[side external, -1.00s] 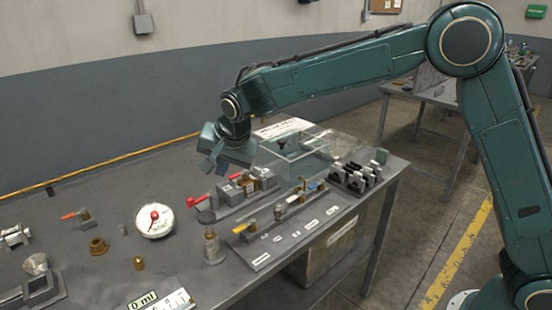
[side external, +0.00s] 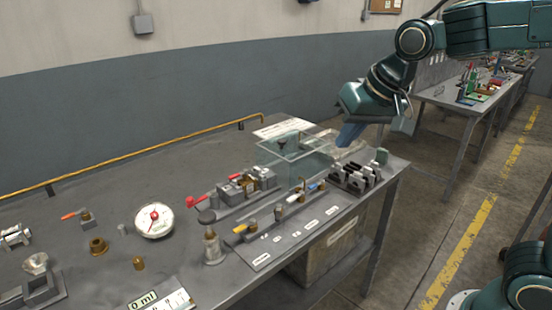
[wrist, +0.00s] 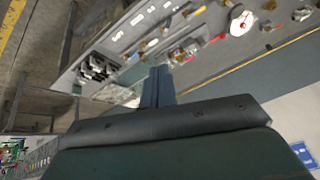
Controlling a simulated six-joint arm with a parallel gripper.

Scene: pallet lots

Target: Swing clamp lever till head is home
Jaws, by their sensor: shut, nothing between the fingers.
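A clamp fixture (side external: 246,183) with metal blocks sits on a grey base on the bench, in the side view. A red-knobbed lever (side external: 197,201) sticks out at its left end; this looks like the clamp lever. The red lever also shows in the wrist view (wrist: 219,37). Whether the clamp head touches anything is too small to tell. My gripper (side external: 347,136) is above the right end of the bench, behind the black rack and well to the right of the lever. Its blue fingers are shut and empty; they also show in the wrist view (wrist: 158,86).
A valve panel (side external: 285,232) with yellow and blue handles lies in front. A black slotted rack (side external: 352,178) is at the right. A gauge (side external: 154,220) and small brass parts are at the left. The back left bench is bare.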

